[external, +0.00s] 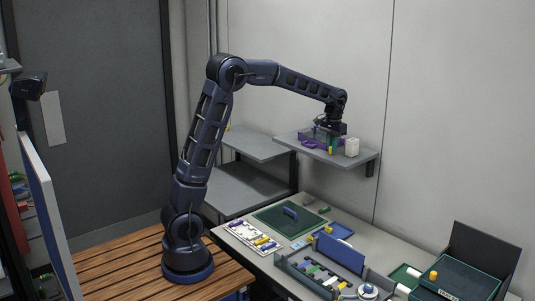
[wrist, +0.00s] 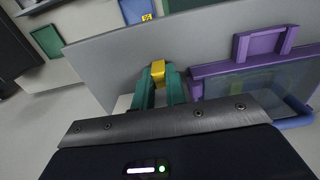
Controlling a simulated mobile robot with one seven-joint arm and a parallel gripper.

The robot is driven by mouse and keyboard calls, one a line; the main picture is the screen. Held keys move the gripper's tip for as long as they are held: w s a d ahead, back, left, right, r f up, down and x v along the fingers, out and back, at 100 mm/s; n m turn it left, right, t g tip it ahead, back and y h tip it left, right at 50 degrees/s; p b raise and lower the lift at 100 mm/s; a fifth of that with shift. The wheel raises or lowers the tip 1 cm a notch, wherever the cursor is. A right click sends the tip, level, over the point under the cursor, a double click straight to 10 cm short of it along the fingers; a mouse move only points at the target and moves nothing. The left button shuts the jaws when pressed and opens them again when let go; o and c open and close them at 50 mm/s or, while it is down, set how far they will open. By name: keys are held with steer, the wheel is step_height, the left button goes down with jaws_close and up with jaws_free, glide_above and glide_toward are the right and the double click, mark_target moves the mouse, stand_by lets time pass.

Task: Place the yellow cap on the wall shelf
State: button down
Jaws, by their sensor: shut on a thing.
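My gripper (external: 330,146) is at the wall shelf (external: 360,160), close above its surface. In the wrist view its two teal fingers (wrist: 159,85) are shut on the yellow cap (wrist: 158,70). The cap also shows as a small yellow spot under my gripper in the external view (external: 331,151). The grey shelf surface (wrist: 110,62) fills much of the wrist view behind the cap. I cannot tell whether the cap touches the shelf. The fingers hide part of the cap.
A purple-handled clear case (wrist: 258,45) stands on the shelf right beside the fingers in the wrist view. A white container (external: 352,147) stands on the shelf right of my gripper. Below is a workbench with a green mat (external: 270,222) and a blue-lidded case (external: 340,252).

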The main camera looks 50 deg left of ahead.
steer(key=shift+f, duration=0.15)
steer(key=c, duration=1.4)
jaws_free()
steer(key=shift+c, duration=0.2)
step_height(320, 180, up, 12)
steer(key=s+a+r+t, duration=0.1)
steer(key=s+a, duration=0.1)
steer(key=s, duration=0.4)
steer(key=s+a+r, duration=0.2)
steer(key=s, duration=0.3)
steer(key=s+a+f+t, duration=0.1)
steer(key=s+f, duration=0.3)
steer(key=s, duration=0.6)
steer(key=s+a+f+t, duration=0.1)
steer(key=s+a+f, duration=0.2)
steer(key=s, duration=0.8)
steer(key=s+a+f+t, duration=0.1)
steer(key=s+f, duration=0.4)
steer(key=s, duration=0.5)
steer(key=shift+s+a+f+t, duration=0.3)
steer(key=shift+a, duration=0.1)
